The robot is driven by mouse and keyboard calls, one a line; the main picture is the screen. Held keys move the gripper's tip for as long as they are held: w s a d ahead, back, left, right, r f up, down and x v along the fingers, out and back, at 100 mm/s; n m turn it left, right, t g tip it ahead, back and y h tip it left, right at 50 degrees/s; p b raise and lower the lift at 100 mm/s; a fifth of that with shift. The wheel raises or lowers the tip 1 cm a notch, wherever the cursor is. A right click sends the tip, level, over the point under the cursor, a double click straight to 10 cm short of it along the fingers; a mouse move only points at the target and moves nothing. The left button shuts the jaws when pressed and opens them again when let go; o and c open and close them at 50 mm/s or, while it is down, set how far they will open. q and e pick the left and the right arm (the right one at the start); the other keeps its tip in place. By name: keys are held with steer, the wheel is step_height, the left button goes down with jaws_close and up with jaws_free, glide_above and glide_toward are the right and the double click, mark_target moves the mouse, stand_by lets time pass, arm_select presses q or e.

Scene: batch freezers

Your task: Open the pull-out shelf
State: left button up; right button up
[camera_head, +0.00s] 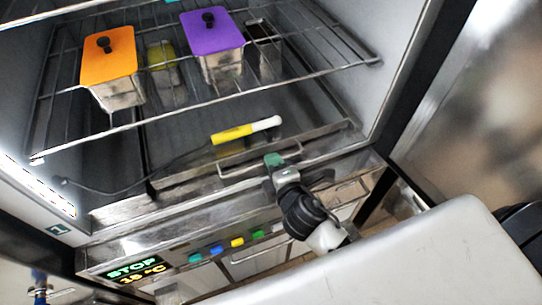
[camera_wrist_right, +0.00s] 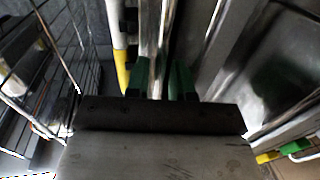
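The pull-out shelf (camera_head: 190,174) is a metal tray low inside the open freezer, with a bar handle (camera_head: 236,168) along its front. My right gripper (camera_head: 275,160), with green fingertips, is at the right part of this handle. In the right wrist view, the green fingers (camera_wrist_right: 160,78) stand close together on either side of a bright metal bar (camera_wrist_right: 157,40), and look shut on it. The shelf looks pushed in. My left gripper is not in view.
A wire rack (camera_head: 200,102) above holds metal containers with an orange lid (camera_head: 108,58) and a purple lid (camera_head: 212,36). A yellow-and-white stick (camera_head: 246,130) with a dark cable lies behind the handle. Coloured buttons (camera_head: 237,242) and a display (camera_head: 135,270) are below.

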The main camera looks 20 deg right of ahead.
steer(key=shift+x, duration=0.85)
steer(key=shift+c, duration=0.3)
jaws_close()
steer(key=shift+d, duration=0.1)
